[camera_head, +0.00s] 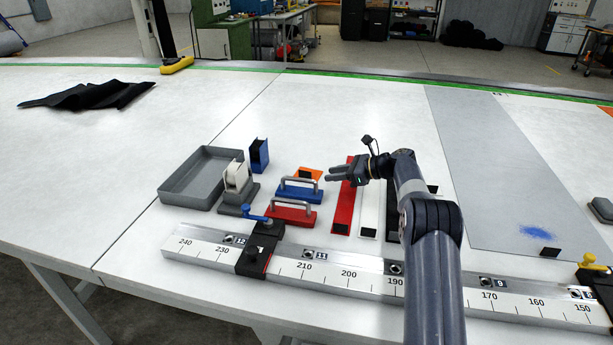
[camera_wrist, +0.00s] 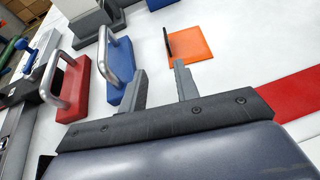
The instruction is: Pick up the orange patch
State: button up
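The orange patch (camera_head: 308,174) lies flat on the white table, just behind the blue block with a metal handle. In the wrist view the orange patch (camera_wrist: 190,44) is beyond my fingertips, with a small dark upright piece at its left edge. My gripper (camera_head: 333,174) is above the table to the right of the patch, with nothing between its fingers. In the wrist view my gripper (camera_wrist: 158,78) shows two grey fingers spread apart, pointing toward the patch and not touching it.
The blue handled block (camera_head: 300,190) and red handled block (camera_head: 290,213) stand close in front of the patch. A red bar (camera_head: 346,192) lies to its right. A grey tray (camera_head: 178,186), a blue box (camera_head: 259,155) and a tape dispenser (camera_head: 236,190) stand left. A ruler rail (camera_head: 340,277) runs along the front.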

aim_at(315, 173)
jog(key=shift+w+a+f, duration=0.2)
jog(key=shift+w+a, duration=0.25)
jog(key=shift+w+a+f, duration=0.2)
jog(key=shift+w+a, duration=0.2)
jog(key=shift+w+a+f+p, duration=0.2)
jog(key=shift+a+p, duration=0.2)
jog(key=shift+a, duration=0.2)
jog(key=shift+p+x, duration=0.4)
jog(key=shift+x, duration=1.5)
jog(key=shift+w+r, duration=0.1)
jog(key=shift+w, duration=0.05)
jog(key=shift+c, duration=0.3)
grip_shut()
